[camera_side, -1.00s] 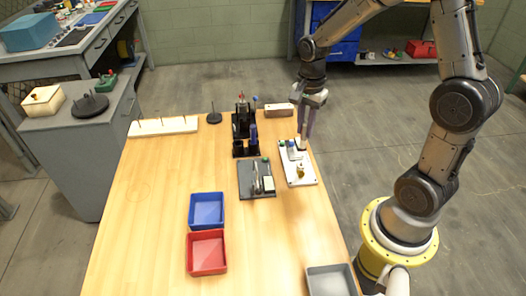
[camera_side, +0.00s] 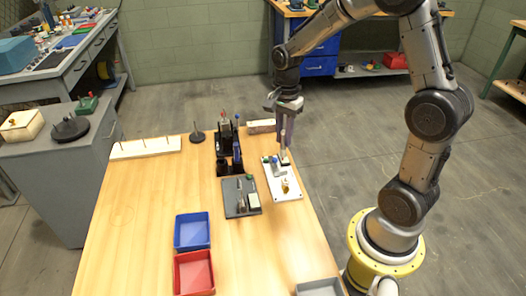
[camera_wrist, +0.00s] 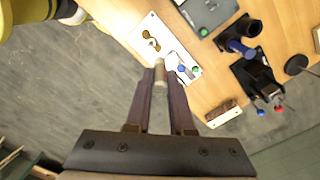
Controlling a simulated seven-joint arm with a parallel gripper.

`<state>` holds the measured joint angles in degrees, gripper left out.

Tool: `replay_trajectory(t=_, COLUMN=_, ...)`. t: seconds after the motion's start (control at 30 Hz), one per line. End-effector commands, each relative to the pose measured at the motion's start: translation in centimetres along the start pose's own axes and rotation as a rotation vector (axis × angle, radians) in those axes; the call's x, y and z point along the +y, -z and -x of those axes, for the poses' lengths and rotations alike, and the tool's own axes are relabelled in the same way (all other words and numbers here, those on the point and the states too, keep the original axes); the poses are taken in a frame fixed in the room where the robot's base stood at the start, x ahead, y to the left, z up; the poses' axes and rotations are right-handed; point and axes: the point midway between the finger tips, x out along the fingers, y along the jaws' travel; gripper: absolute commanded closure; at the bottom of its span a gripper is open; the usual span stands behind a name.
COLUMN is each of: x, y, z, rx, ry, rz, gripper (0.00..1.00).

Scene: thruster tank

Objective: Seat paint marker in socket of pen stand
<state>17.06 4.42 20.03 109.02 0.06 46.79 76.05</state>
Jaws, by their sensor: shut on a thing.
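My gripper (camera_side: 286,130) points down above the far end of the white board, near the table's right edge. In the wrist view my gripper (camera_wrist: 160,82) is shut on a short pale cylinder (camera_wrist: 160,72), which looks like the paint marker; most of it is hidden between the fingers. In the wrist view the stand (camera_wrist: 252,70) is at the right. I cannot tell which socket is free.
The white board (camera_side: 288,192) carries small parts; a dark grey board (camera_side: 238,208) lies beside it. A wooden block (camera_side: 261,126) is behind. A pegged white rail (camera_side: 140,148), blue tray (camera_side: 192,232) and red tray (camera_side: 194,273) stand left. The table's middle-left is clear.

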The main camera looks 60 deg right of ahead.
Motion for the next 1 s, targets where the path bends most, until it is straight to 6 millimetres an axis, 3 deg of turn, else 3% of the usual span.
replay_trajectory(t=0.3, x=-10.5, y=-0.9, z=2.3, rx=0.004, ry=0.022, rz=-0.029, gripper=1.0)
replay_trajectory(t=0.6, x=-18.2, y=-4.6, z=0.9, rx=0.003, ry=0.027, rz=0.021, gripper=1.0)
replay_trajectory(t=0.7, x=-19.1, y=-5.6, z=-0.2, rx=0.003, ry=0.02, rz=0.043, gripper=1.0)
replay_trajectory(t=1.0, x=-18.9, y=-6.3, z=-1.7, rx=0.001, ry=0.003, rz=0.057, gripper=1.0)
